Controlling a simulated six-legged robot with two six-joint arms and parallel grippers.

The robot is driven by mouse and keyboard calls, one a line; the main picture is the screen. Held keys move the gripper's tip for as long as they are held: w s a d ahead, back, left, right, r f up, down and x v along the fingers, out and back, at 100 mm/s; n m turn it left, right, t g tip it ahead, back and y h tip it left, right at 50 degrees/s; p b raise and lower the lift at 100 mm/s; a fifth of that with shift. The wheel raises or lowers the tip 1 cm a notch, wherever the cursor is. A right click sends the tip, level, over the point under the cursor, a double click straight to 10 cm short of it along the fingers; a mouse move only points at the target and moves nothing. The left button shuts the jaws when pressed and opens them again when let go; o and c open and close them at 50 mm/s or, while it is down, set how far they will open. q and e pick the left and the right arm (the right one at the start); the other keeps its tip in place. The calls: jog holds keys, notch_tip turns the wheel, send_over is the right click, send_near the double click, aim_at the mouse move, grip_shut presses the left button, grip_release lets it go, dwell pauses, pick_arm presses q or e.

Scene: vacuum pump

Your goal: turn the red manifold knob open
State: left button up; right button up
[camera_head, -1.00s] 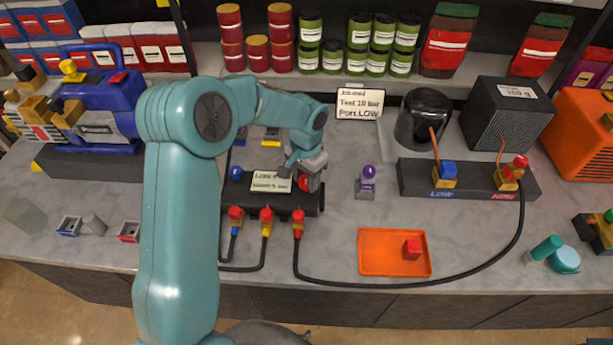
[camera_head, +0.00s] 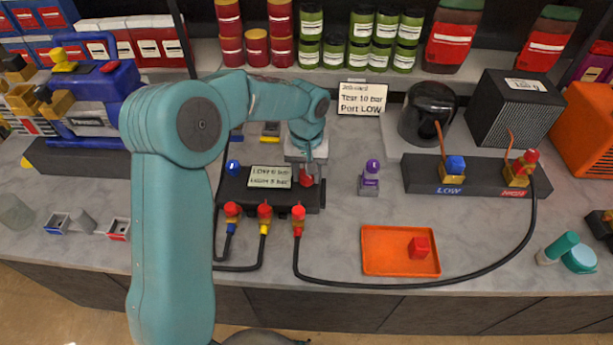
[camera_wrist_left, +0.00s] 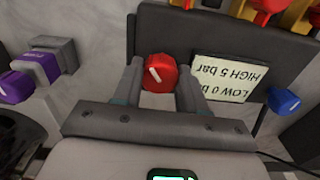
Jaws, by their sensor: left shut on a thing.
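The red knob (camera_wrist_left: 160,73) with a white pointer line sits on the dark manifold block (camera_head: 262,202). My left gripper (camera_wrist_left: 158,80) is shut on the red knob, with one finger on each side of it in the left wrist view. In the head view my left gripper (camera_head: 305,172) reaches the right end of the manifold from behind, and the red knob (camera_head: 306,181) is partly hidden. A blue knob (camera_head: 233,167) is at the manifold's left end. Between them a label plate (camera_head: 269,177) reads LOW 0 bar, HIGH 5 bar. My right gripper is not in view.
Three hoses with red fittings (camera_head: 298,213) leave the manifold's front. A purple knob (camera_head: 372,166) stands to the right. An orange tray (camera_head: 378,269) with a red cube (camera_head: 418,247) lies at front right. A sign (camera_head: 362,100) stands behind.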

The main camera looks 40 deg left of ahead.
pick_arm(q)
jog(key=n+b, duration=0.2)
jog(key=n, duration=0.3)
jog(key=shift+w+n, duration=0.1)
jog(key=shift+n, duration=0.3)
jog(key=n+b, duration=0.1)
jog(key=n, duration=0.3)
jog(key=shift+n+b, duration=0.35)
jog(key=shift+n, duration=0.05)
jog(key=o, duration=1.1)
jog(key=shift+s+a, duration=0.1)
jog(key=shift+s, duration=0.1)
jog(key=shift+c, duration=0.2)
jog(key=shift+w, duration=0.1)
